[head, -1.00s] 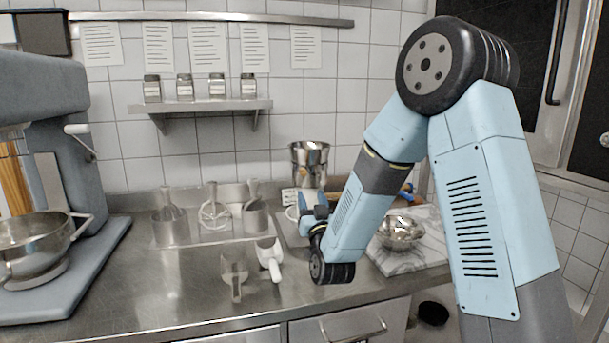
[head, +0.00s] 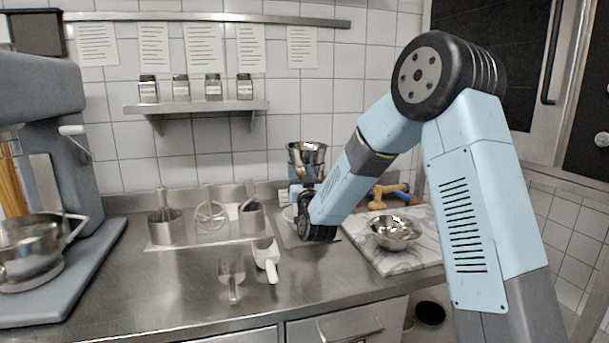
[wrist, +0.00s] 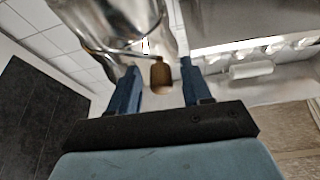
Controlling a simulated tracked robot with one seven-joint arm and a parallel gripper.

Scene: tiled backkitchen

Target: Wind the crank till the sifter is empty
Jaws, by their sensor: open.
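The steel sifter (head: 306,152) stands at the back of the counter, partly hidden behind my arm. In the wrist view its shiny side (wrist: 115,25) fills the top left, with a wire crank bent across it. The crank's brown wooden knob (wrist: 160,73) shows between the two blue fingers of my gripper (wrist: 159,66). The fingers are apart, with a gap on each side of the knob. In the head view my gripper (head: 301,184) is just below the sifter's cup, mostly hidden by my wrist. The inside of the sifter is not visible.
A pale bowl (head: 289,213) is partly hidden beside my wrist. A steel bowl (head: 394,231) sits on a marble board (head: 425,250) at right. Two scoops (head: 266,257) lie in front, a utensil holder (head: 168,230) behind them. A mixer (head: 45,150) stands left.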

